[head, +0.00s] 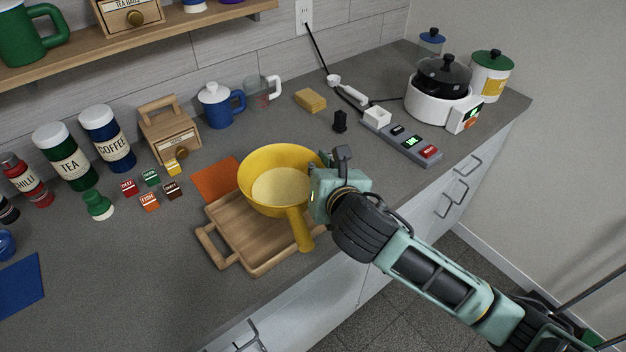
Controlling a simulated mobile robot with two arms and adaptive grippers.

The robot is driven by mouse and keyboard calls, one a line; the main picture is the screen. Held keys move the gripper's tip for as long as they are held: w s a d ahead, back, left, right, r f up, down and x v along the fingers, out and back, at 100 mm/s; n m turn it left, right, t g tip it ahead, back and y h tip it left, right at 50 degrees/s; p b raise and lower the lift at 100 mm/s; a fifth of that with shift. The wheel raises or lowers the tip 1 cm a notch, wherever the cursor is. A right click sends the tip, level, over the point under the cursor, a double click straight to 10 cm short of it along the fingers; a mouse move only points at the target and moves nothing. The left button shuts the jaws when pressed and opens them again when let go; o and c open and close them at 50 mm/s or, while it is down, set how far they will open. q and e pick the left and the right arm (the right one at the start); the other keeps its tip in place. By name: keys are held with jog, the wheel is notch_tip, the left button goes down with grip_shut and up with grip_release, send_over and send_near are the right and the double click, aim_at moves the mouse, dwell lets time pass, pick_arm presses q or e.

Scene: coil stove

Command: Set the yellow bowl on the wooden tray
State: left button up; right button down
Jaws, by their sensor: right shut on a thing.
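The yellow bowl (281,184) has a long handle pointing toward the front edge. It is over the wooden tray (232,246), toward the tray's back right; I cannot tell whether it rests on the tray or hangs just above it. My right gripper (322,188) is at the bowl's right side, shut on its rim; the fingertips are mostly hidden by the gripper body. The tray lies flat near the counter's front edge, with a handle loop at its left. My left gripper is not in view.
An orange mat (215,178) lies just behind the tray. Small colored packets (151,201) and a wooden box (170,139) stand to the left. A blue mug (217,106), a sponge (310,100), a power strip (402,137) and a white cooker (436,100) are farther back.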

jog(key=shift+x, duration=0.8)
jog(key=shift+a+f, duration=0.15)
jog(key=shift+f, duration=1.85)
jog(key=shift+f, duration=0.15)
jog(key=c, duration=1.9)
grip_release()
jog(key=shift+f, duration=0.1)
jog(key=shift+s+r, duration=0.15)
jog(key=shift+r, duration=0.1)
jog(key=v, duration=1.1)
jog(key=shift+s, duration=0.4)
jog(key=shift+r, duration=0.15)
